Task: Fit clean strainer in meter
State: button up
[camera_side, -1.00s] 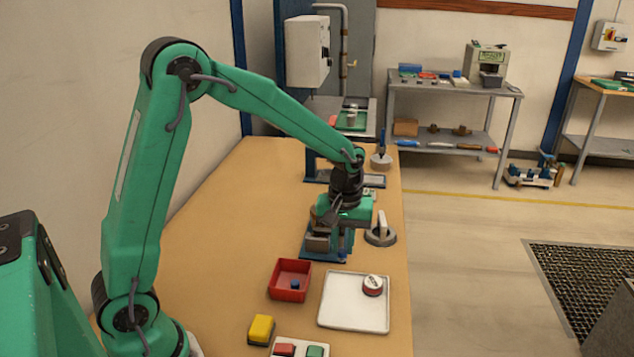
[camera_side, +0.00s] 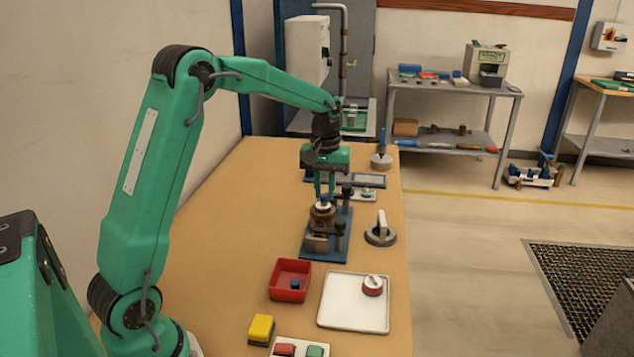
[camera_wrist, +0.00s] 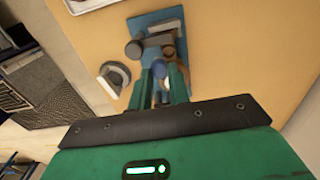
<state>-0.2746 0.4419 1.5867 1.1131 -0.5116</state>
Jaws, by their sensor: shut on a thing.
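The brass meter body (camera_side: 322,217) sits in a blue fixture (camera_side: 322,254) on the bench. My gripper (camera_side: 323,196) points down directly over the meter, its green fingers shut on a small blue-topped piece (camera_side: 323,201), which I take to be the strainer. The held piece is at or just above the meter's top; I cannot tell whether it is inside. In the wrist view a bit of blue (camera_wrist: 159,70) shows between the fingers, and the fixture (camera_wrist: 157,25) lies beyond them. Another small blue piece (camera_side: 295,285) lies in the red bin (camera_side: 282,294).
A grey round base with an upright handle (camera_side: 381,231) stands right of the fixture. A yellow block (camera_side: 261,329) is near the front. Dark posts (camera_side: 340,232) rise beside the meter. The bench's left side is clear.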

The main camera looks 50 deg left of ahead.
jog(key=shift+w+a+r, duration=0.1)
jog(key=shift+a+r, duration=0.1)
jog(key=shift+a, duration=0.4)
jog(key=shift+w+a+r, duration=0.1)
jog(key=shift+a+r, duration=0.1)
jog(key=shift+a, duration=0.35)
jog(key=shift+f, duration=0.1)
jog(key=shift+s+f, duration=0.1)
jog(key=shift+f, duration=1.8)
jog(key=shift+f, duration=2.25)
dwell(1.9)
jog(key=o, duration=0.8)
